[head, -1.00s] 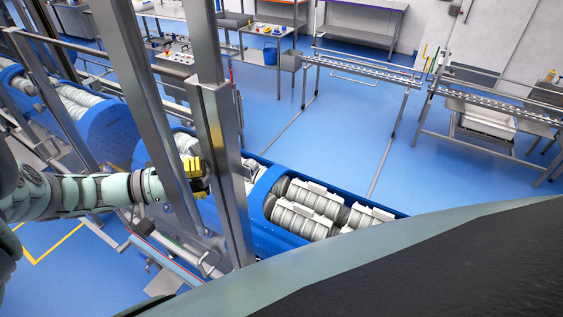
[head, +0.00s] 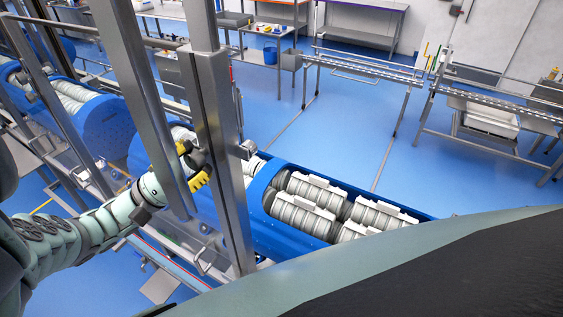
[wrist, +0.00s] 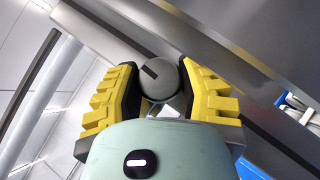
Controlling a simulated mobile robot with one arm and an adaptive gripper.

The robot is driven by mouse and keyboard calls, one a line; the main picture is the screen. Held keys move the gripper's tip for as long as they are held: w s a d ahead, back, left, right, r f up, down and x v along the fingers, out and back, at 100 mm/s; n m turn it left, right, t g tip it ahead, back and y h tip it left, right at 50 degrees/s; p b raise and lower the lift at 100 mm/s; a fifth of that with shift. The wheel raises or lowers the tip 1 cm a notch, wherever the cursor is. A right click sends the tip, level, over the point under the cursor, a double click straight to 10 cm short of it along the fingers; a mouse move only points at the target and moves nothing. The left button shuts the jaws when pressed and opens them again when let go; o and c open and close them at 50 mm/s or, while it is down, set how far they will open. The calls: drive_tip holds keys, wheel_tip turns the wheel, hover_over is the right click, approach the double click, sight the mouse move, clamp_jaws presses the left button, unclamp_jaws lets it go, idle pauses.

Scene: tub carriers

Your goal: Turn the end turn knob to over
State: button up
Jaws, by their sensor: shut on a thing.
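The end turn knob (wrist: 163,82) is a round grey knob with a dark pointer mark on its face, on a metal panel or post in the wrist view. The mark points toward the upper left of that picture. My gripper (wrist: 160,92) has yellow-padded fingers, one on each side of the knob, and is shut on it. In the head view my gripper (head: 196,165) is at the steel post (head: 218,130), tilted, partly hidden behind a slanted steel bar. The knob's face cannot be read there.
Blue tubs (head: 276,168) with ribbed white-grey rolls stand behind and right of the post. A slanted steel bar (head: 150,100) crosses in front of my wrist. Blue floor (head: 330,130) is open beyond, toward a conveyor (head: 375,68).

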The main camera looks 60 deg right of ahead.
drive_tip(key=shift+n+t+h, duration=0.3)
drive_tip(key=shift+n+h, duration=0.1)
drive_tip(key=shift+n, duration=0.2)
drive_tip(key=o, duration=1.2)
drive_tip(key=shift+r, duration=0.1)
drive_tip(key=shift+a+r, duration=0.1)
drive_tip(key=shift+r, duration=3.05)
drive_tip(key=shift+s+r, duration=0.1)
drive_tip(key=shift+r, duration=1.1)
drive_tip(key=shift+d+r, duration=0.2)
drive_tip(key=shift+r, duration=0.3)
